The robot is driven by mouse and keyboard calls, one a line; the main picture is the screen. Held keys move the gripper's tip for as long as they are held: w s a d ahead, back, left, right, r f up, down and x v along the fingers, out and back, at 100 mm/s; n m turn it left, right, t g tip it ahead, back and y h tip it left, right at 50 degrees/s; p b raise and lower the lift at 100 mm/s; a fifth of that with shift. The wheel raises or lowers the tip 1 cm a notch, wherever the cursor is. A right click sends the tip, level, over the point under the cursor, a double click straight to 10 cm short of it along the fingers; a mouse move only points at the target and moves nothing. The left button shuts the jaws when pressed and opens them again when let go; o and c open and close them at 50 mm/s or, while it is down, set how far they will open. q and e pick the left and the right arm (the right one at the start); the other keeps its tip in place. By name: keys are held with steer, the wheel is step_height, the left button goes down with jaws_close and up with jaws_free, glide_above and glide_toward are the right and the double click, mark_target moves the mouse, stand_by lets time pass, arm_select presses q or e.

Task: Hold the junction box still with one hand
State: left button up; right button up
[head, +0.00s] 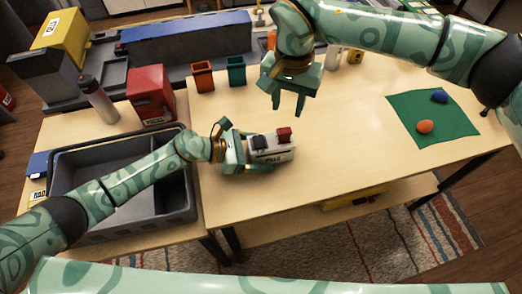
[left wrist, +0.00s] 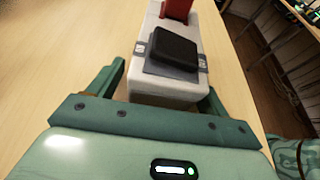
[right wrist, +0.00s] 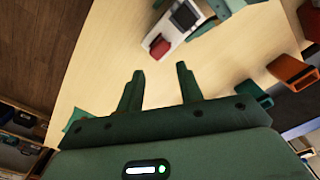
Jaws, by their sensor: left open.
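The junction box (head: 280,155) is a pale, long box on the wooden table, with a black block (head: 259,143) and a red block (head: 284,134) on top. It also shows in the left wrist view (left wrist: 165,92) and at the top of the right wrist view (right wrist: 172,34). My left gripper (head: 250,150) is open, with one finger on each side of the box's near end; small gaps seem to show beside the box. My right gripper (head: 288,106) is open and empty above the table, behind the box; its fingers (right wrist: 158,88) are apart.
A grey bin (head: 190,212) stands left of the box. A red box (head: 151,95), an orange cup (head: 203,77) and a teal cup (head: 236,72) stand behind. A green mat (head: 445,124) with an orange and a blue object lies at right. The table between is clear.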

arm_select(q)
steer(key=shift+d+f, duration=0.1)
steer(key=shift+d, duration=0.15)
